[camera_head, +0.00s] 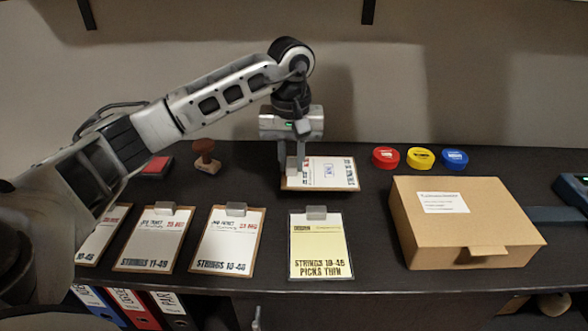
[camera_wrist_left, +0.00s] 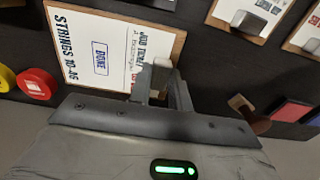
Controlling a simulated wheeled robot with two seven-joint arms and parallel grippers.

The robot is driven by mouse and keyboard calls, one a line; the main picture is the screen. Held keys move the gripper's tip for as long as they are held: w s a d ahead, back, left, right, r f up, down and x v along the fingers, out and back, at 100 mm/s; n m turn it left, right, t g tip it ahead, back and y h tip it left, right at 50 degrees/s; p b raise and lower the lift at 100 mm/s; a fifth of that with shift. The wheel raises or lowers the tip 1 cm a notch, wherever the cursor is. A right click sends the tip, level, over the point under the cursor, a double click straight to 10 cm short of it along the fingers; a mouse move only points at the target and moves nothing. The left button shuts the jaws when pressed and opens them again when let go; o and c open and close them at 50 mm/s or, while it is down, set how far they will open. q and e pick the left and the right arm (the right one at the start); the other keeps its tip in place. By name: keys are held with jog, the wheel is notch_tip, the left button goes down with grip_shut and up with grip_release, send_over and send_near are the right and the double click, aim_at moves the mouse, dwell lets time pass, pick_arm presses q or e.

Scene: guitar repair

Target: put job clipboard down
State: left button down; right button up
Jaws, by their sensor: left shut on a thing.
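The job clipboard (camera_head: 335,174) has a brown board, a white sheet reading STRINGS 10-46 and a boxed stamp. In the left wrist view the stamp on this clipboard (camera_wrist_left: 82,50) reads DONE. My left gripper (camera_head: 292,168) reaches down from above and is shut on the clip at the clipboard's left edge. The fingers also show in the left wrist view (camera_wrist_left: 160,88). The clipboard lies nearly flat at the back of the dark bench (camera_head: 375,245); I cannot tell whether it touches the top. My right gripper is not in view.
A cardboard box (camera_head: 465,222) is at right. Red (camera_head: 385,158), yellow (camera_head: 420,159) and blue (camera_head: 455,160) tins line the back. A stamp (camera_head: 206,157) and red ink pad (camera_head: 157,166) are left.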

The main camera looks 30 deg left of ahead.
pick_arm(q)
jog(key=shift+w+f, duration=0.4)
jog(key=shift+f, duration=0.05)
jog(key=shift+f+p, duration=0.35)
jog(key=shift+f, duration=1.25)
jog(key=shift+f, duration=0.2)
jog(key=c, duration=1.3)
grip_release()
jog(key=shift+r, duration=0.15)
notch_tip(320, 180, up, 8)
jog(key=shift+f, duration=0.15)
